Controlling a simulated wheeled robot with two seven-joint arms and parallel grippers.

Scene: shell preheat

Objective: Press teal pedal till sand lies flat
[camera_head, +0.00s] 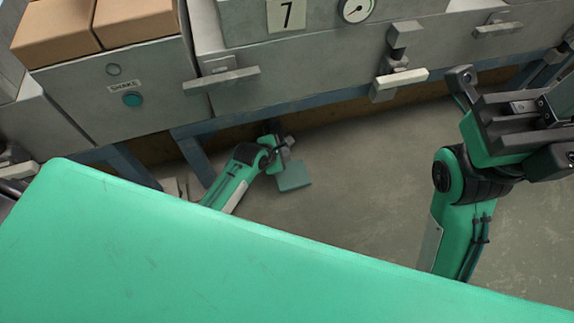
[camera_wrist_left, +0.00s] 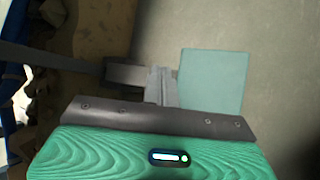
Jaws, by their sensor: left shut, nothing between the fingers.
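The teal pedal (camera_head: 294,176) is a flat square plate low near the floor, below the machine. It also shows in the left wrist view (camera_wrist_left: 213,80), to the right of the fingers. My left gripper (camera_head: 286,147) is shut and empty, just above and left of the pedal in the head view. In the left wrist view its fingertips (camera_wrist_left: 162,84) are beside the plate's left edge; I cannot tell if they touch it. My right gripper (camera_head: 508,110) is raised at the right, away from the pedal; its finger opening is unclear. I cannot make out the sand.
A grey machine bench with a gauge (camera_head: 356,8), a number 7 plate (camera_head: 286,14) and protruding handles (camera_head: 222,78) spans the back. A round teal button (camera_head: 132,99) sits on the cabinet front under brown boxes (camera_head: 137,20). Blue legs (camera_head: 193,157) stand left of my left arm. Open floor (camera_head: 350,200) lies right of the pedal.

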